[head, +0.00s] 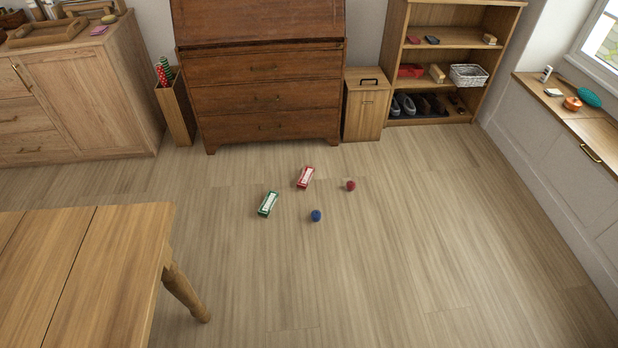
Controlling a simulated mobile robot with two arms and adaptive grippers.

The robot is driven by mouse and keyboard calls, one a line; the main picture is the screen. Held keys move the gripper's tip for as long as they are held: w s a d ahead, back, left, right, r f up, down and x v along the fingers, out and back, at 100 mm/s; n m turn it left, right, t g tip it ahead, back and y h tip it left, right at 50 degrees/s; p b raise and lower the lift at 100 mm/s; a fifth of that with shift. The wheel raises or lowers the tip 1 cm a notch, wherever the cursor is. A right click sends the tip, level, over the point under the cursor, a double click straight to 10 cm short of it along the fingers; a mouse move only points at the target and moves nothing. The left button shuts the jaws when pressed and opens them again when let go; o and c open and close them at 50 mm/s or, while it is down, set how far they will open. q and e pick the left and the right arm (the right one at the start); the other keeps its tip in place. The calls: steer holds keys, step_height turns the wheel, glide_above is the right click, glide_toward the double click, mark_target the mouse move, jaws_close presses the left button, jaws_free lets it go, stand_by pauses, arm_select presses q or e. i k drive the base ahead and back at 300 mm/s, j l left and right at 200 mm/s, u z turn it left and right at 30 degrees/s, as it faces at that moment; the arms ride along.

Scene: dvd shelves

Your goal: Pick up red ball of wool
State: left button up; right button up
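The red ball of wool (351,186) lies on the wooden floor, right of the middle of the head view. It is small and round, with bare floor around it. A blue ball (316,215) lies in front of it and to its left. Neither of my grippers shows in the head view.
A red box (305,177) and a green box (268,204) lie on the floor left of the balls. A wooden table (120,250) fills the lower left. A brown bureau (262,95), a bin (364,105) and a shelf (450,38) line the back. Floor at right is clear.

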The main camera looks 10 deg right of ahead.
mark_target(350, 184)
steer(key=i, duration=0.5)
steer(key=i+l+u, duration=0.1)
steer(key=i, duration=0.45)
